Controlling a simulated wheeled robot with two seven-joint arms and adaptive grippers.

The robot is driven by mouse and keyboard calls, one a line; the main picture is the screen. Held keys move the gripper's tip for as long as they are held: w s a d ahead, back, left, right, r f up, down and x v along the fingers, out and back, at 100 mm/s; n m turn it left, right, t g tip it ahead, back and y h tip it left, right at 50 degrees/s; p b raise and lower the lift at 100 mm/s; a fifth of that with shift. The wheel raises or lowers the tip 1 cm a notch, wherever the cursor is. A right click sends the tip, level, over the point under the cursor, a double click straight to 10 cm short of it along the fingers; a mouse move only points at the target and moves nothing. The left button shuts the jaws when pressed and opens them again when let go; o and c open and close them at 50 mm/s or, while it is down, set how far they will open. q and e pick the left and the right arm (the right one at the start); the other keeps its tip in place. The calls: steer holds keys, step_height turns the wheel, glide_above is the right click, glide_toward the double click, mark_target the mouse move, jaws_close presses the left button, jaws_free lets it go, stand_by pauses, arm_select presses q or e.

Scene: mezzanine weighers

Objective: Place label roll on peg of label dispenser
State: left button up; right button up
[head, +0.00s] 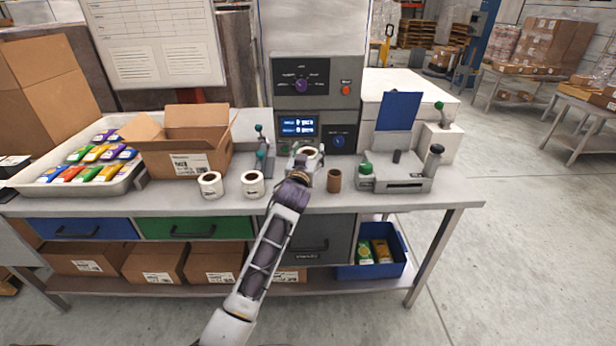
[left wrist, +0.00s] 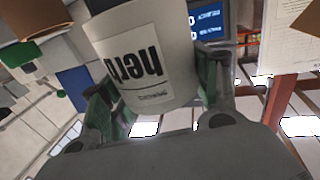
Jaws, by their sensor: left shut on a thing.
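My left gripper (head: 304,170) is shut on a white label roll (head: 309,152) and holds it in front of the weigher, above the bench. In the left wrist view the held label roll (left wrist: 140,62) fills the upper middle between the fingers, its printed text upside down. The grey label dispenser (head: 410,184) stands on the bench to the right of the gripper, apart from it. Its short dark peg (head: 397,156) stands upright and bare. Two more white label rolls, one (head: 210,185) and another (head: 252,184), stand on the bench left of my arm. My right gripper is not in view.
A brown cylinder (head: 334,180) stands between the gripper and the dispenser. The weigher (head: 316,95) rises behind. A blue panel (head: 398,111) stands behind the dispenser. An open carton (head: 185,148) and a tray of packets (head: 48,184) are at the left.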

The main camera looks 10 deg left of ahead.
arm_select(q)
step_height(320, 180, down, 3)
steer(key=shift+r, duration=0.15)
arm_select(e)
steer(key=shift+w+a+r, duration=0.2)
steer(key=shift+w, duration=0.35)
